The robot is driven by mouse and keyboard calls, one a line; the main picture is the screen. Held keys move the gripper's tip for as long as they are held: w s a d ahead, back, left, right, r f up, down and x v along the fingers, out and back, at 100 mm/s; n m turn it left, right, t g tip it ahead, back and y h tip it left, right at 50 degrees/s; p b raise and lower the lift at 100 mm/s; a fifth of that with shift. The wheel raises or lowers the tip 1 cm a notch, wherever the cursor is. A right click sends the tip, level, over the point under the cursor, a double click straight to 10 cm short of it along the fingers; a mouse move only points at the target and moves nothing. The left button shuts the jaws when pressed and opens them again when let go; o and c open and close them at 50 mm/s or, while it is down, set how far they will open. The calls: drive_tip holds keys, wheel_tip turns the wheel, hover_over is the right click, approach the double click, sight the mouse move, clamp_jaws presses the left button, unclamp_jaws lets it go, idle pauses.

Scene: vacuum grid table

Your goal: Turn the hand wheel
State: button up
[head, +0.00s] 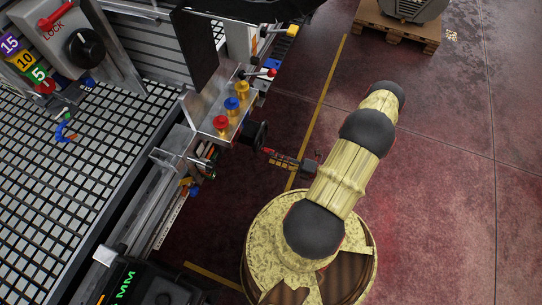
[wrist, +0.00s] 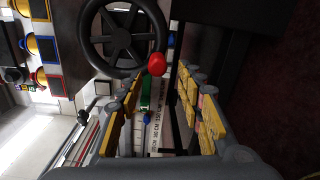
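The hand wheel (head: 254,135) is black and sits on the side of the machine, left of my gripper in the head view. The wrist view shows its rim and spokes (wrist: 122,40) at the top, with a red knob (wrist: 157,65) at its lower right. My gripper (wrist: 161,88) is open, with yellow-padded fingers on both sides of the picture. The red knob appears between and just beyond the fingertips; I see no contact. In the head view my gripper (head: 284,160) is small, and its finger gap is hard to make out.
Red, blue and yellow knobs (head: 232,104) stand on a metal block above the wheel. A black grid table (head: 60,170) fills the left. A dark panel (head: 195,45) rises behind the block. The floor (head: 440,190) on the right is clear; a loaded pallet (head: 395,27) stands far back.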

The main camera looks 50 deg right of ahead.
drive_tip(key=v, duration=0.9)
drive_tip(key=shift+s, duration=0.15)
drive_tip(key=shift+c, duration=0.4)
